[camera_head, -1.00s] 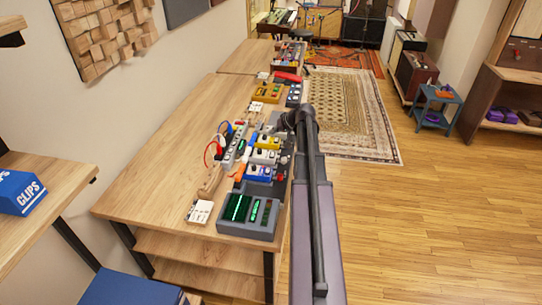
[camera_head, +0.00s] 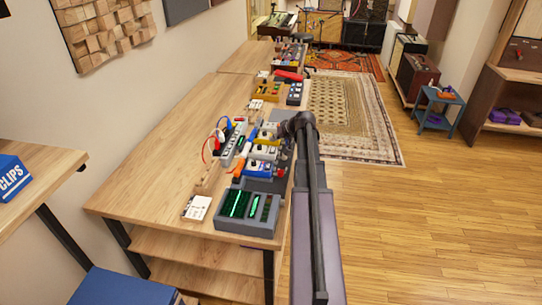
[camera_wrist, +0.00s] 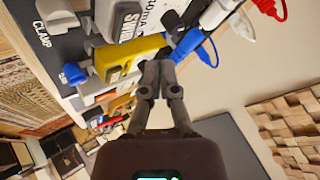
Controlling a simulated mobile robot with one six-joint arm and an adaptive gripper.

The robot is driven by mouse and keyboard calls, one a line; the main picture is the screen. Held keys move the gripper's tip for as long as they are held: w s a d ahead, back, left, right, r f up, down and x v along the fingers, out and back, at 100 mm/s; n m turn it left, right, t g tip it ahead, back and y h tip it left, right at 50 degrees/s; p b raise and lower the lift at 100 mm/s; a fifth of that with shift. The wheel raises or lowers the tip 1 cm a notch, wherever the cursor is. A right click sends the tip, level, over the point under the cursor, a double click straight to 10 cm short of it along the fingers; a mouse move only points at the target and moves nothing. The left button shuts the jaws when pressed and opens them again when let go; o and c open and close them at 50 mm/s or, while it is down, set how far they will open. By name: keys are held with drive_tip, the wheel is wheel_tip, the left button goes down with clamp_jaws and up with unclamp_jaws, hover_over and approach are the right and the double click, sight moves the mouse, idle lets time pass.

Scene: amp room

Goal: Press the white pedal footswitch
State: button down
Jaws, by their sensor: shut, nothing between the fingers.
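A pedalboard with small coloured pedals lies along the table's right edge in the head view. A white pedal (camera_head: 263,153) sits in its middle, partly beside my arm; its footswitch is too small to make out. In the wrist view my gripper (camera_wrist: 158,74) is shut and empty, its tips close to a yellow pedal (camera_wrist: 128,56) and a blue cable plug. Whether it touches them I cannot tell. A pale pedal (camera_wrist: 117,20) with dark lettering shows above the yellow one.
The wooden table (camera_head: 150,165) has free room left of the pedals. A grey device with green displays (camera_head: 247,211) sits at its near end. Red, white and blue cables crowd the power strip (camera_head: 234,146). The wooden floor (camera_head: 440,220) at right is clear.

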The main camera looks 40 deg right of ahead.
sight(268, 149)
drive_tip(key=shift+f+b, duration=0.9)
drive_tip(key=shift+f, duration=0.35)
drive_tip(key=shift+f+b, duration=0.9)
drive_tip(key=shift+b, duration=0.05)
idle(1.6)
drive_tip(key=shift+r, duration=0.15)
idle(0.3)
drive_tip(key=shift+r+p, duration=0.75)
drive_tip(key=shift+p, duration=0.2)
drive_tip(key=shift+r, duration=0.1)
drive_tip(key=shift+r+p, duration=2.4)
drive_tip(key=shift+p, duration=0.1)
drive_tip(key=shift+w, duration=0.1)
drive_tip(key=shift+f, duration=0.1)
